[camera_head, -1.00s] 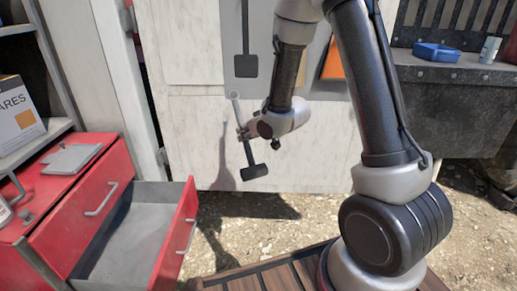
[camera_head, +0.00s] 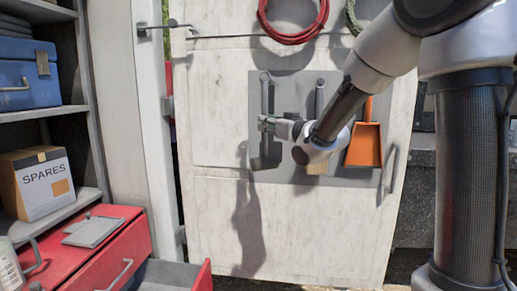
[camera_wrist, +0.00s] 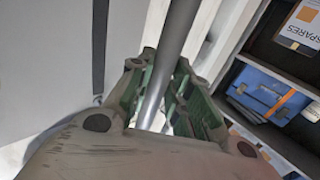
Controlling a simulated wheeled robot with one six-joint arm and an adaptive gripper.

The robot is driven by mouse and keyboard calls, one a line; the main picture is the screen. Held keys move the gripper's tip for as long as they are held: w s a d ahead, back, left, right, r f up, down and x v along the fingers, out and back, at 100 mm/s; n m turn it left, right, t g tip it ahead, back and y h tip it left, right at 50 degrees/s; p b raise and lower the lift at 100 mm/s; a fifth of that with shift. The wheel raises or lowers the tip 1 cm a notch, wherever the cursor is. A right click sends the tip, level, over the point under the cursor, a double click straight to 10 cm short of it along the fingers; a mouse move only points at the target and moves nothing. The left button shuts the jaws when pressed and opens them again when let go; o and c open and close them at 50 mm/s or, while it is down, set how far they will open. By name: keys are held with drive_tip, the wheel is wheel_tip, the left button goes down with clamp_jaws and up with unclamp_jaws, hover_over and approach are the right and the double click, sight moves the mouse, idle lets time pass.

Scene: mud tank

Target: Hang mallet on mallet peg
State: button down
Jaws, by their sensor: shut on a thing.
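The mallet (camera_head: 265,98) has a grey handle with a ring at its top end and a dark head at the bottom. It hangs nearly upright in my gripper (camera_head: 267,122), in front of the left part of the grey tool panel (camera_head: 292,82). A dark mallet-shaped marking on the panel lies close behind it. In the wrist view, the green-padded jaws (camera_wrist: 160,92) are closed around the grey handle (camera_wrist: 177,35). I cannot make out the mallet peg, nor tell whether the ring touches one.
A brush (camera_head: 318,100) and an orange dustpan (camera_head: 364,145) hang to the right on the panel. A red hose coil (camera_head: 292,40) hangs above. A blue toolbox (camera_head: 28,75), SPARES box (camera_head: 38,183) and red drawer cabinet (camera_head: 110,250) stand at left.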

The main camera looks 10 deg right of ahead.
drive_tip(key=w+d+f, duration=0.1)
drive_tip(key=w+d, duration=0.3)
drive_tip(key=w, duration=0.5)
drive_tip(key=shift+h, duration=0.3)
idle(0.7)
drive_tip(key=shift+d+f, duration=0.15)
idle(0.5)
drive_tip(key=c, duration=1.2)
unclamp_jaws()
drive_tip(key=shift+w, duration=0.1)
drive_tip(key=shift+f, duration=0.1)
